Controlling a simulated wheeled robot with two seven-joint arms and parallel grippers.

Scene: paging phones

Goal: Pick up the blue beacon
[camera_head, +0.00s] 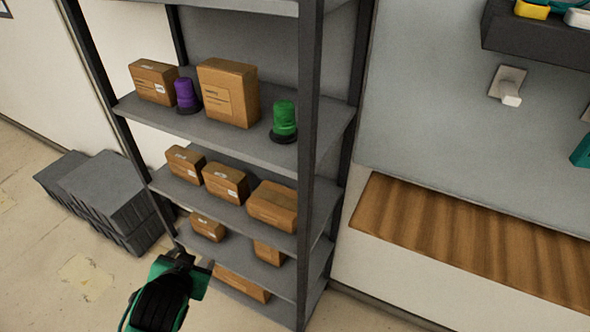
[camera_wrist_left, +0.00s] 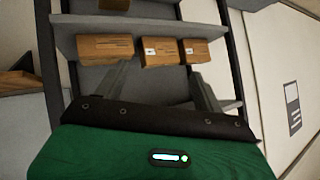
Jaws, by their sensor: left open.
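No blue beacon shows in either view. A purple beacon (camera_head: 186,93) stands on the upper shelf between two cardboard boxes. A green beacon (camera_head: 284,120) stands near the right end of the same shelf. My left gripper (camera_head: 197,262) is in front of the lower shelves in the head view, below and apart from both beacons. In the left wrist view its two fingers (camera_wrist_left: 160,80) are spread apart with nothing between them. My right gripper is in neither view.
The grey shelf rack (camera_head: 230,135) holds several cardboard boxes (camera_head: 228,93). Stacked grey crates (camera_head: 105,195) stand on the floor at the left. A wooden surface (camera_head: 470,245) runs along the right, with a dark bin (camera_head: 530,35) above it.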

